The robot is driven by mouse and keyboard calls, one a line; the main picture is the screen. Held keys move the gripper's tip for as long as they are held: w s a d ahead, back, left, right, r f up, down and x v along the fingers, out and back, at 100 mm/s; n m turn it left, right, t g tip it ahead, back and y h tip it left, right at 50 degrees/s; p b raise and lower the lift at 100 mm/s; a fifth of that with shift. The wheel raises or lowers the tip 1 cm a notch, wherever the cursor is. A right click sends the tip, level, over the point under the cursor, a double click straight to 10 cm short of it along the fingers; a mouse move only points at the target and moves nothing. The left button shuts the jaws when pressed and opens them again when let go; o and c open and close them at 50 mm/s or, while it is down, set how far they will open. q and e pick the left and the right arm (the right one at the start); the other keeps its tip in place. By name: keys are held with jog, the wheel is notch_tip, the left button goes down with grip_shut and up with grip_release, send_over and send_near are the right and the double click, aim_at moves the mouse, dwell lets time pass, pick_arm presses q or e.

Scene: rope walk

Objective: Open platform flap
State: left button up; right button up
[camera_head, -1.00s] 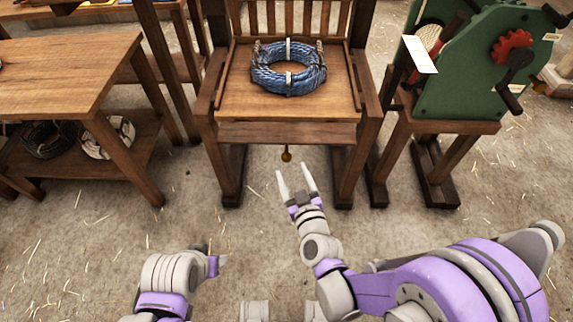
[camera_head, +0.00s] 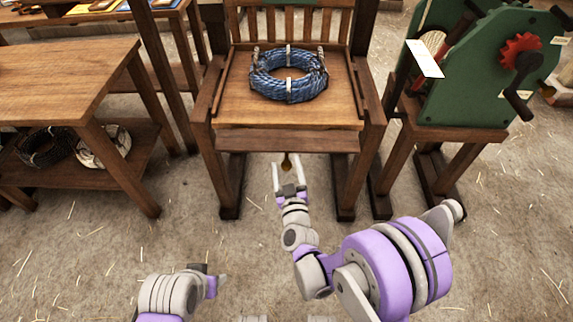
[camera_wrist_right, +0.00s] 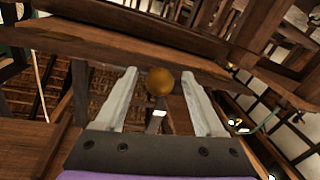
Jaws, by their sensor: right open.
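The wooden platform (camera_head: 240,103) stands upper centre in the head view, with a slatted back. A plank-like flap (camera_head: 287,139) runs along its front edge and appears closed. A round brass knob (camera_head: 286,166) hangs just below the flap. My right gripper (camera_head: 286,173) is open, its two fingers pointing at the platform. In the right wrist view, the knob (camera_wrist_right: 160,82) shows between the open fingers (camera_wrist_right: 158,88), apart from both. My left gripper (camera_head: 213,282) is low in the head view, away from the platform; its jaw opening is unclear.
A blue rope coil (camera_head: 288,75) lies on the platform. A green machine with a crank (camera_head: 475,80) stands on a wooden stand at right. A wooden table (camera_head: 60,75) with coils on its lower shelf is at left. The straw-strewn floor in front is clear.

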jog(key=shift+w, duration=0.55)
grip_shut()
jog(key=shift+r, duration=0.1)
dwell(1.0)
